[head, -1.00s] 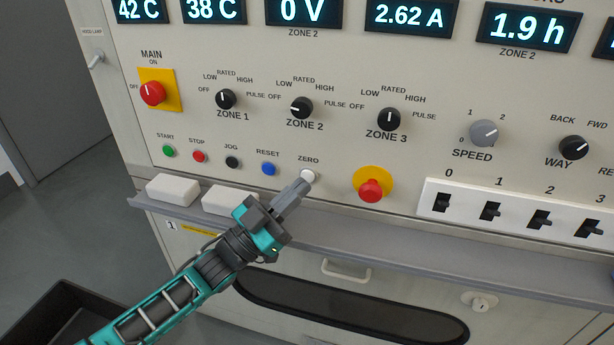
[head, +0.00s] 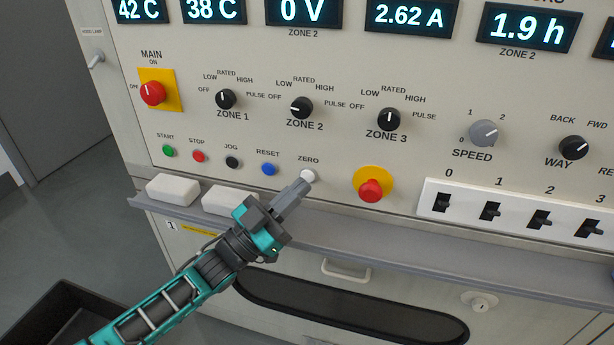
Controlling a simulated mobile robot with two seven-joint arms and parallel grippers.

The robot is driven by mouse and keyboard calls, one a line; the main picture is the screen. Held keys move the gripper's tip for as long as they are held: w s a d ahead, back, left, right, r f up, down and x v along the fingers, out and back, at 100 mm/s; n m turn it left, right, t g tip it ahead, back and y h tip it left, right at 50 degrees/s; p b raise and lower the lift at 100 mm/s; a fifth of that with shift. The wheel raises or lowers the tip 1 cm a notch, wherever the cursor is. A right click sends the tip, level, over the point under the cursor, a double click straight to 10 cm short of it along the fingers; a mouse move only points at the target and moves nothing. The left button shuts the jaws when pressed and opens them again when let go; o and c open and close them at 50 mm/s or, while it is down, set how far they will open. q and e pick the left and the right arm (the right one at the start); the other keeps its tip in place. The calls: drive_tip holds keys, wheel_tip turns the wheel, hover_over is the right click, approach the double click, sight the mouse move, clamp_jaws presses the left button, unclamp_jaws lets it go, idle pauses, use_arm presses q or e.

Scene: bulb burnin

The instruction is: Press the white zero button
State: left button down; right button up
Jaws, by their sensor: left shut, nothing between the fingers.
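The white zero button (head: 308,175) is on the panel under the ZERO label, right of the blue reset button (head: 269,169). My left gripper (head: 302,186) is shut and empty. Its fingertips are at the lower edge of the white button in the head view and cover a little of it. I cannot tell whether they touch it or how far it is pushed in. My right gripper is not in view.
A red mushroom button (head: 370,190) on a yellow disc is right of the zero button. Black (head: 232,162), red (head: 199,156) and green (head: 168,151) buttons are to the left. A grey ledge (head: 400,254) with white blocks (head: 172,190) runs below.

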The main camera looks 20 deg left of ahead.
use_arm(q)
drive_tip(key=shift+w, duration=0.1)
drive_tip(key=shift+w, duration=0.2)
drive_tip(key=shift+r, duration=0.1)
drive_tip(key=shift+w+a, duration=0.1)
